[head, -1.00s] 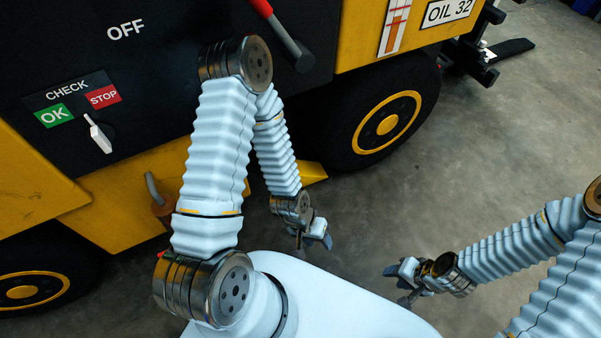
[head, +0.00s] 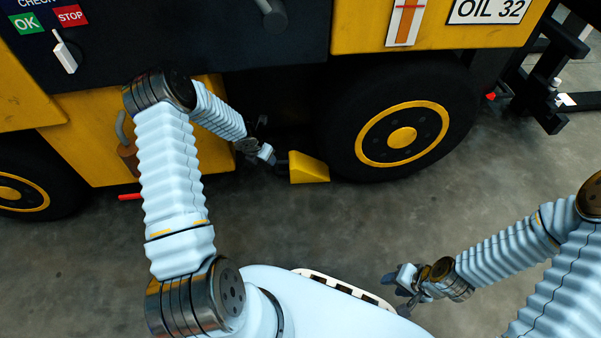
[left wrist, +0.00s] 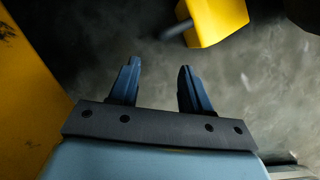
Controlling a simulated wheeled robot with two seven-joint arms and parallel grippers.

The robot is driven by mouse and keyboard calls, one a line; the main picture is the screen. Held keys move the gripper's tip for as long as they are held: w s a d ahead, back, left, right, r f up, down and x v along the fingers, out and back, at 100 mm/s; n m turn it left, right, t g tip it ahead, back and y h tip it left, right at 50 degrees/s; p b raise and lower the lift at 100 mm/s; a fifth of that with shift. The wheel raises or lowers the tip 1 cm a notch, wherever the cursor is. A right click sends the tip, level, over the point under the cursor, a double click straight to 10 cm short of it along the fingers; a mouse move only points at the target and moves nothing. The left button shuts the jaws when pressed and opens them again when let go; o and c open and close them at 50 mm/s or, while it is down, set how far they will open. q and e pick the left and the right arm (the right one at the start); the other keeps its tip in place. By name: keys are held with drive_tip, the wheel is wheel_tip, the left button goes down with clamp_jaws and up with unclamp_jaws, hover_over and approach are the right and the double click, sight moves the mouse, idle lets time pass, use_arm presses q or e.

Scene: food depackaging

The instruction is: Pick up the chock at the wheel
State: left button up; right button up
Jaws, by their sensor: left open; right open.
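The yellow chock (head: 309,168) sits on the floor against the left side of the black wheel (head: 402,137). A dark handle sticks out from its left side. In the left wrist view the chock (left wrist: 217,20) is at the top, ahead of the fingers and a little to the right. My left gripper (left wrist: 157,80) is open with nothing between its fingers. In the head view my left gripper (head: 268,155) is small, just left of the chock's handle; I cannot tell whether they touch. My right gripper (head: 394,287) is open and empty over the floor at the lower right.
The yellow and black vehicle (head: 290,35) fills the back, its body overhanging the chock. Another wheel (head: 25,195) is at the left, with a red-ended bar (head: 130,197) near it. A black fork attachment (head: 555,95) is at the right. The grey floor in front is clear.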

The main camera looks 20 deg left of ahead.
use_arm(q)
drive_tip(key=b, duration=0.2)
approach(276, 172)
drive_tip(key=w+f, duration=0.2)
drive_tip(key=b+x, duration=0.1)
drive_tip(key=x, duration=0.3)
drive_tip(key=shift+f, duration=0.15)
drive_tip(key=shift+w+f, duration=0.2)
drive_tip(key=shift+f, duration=0.2)
clamp_jaws()
drive_tip(key=shift+r, duration=0.1)
idle(0.6)
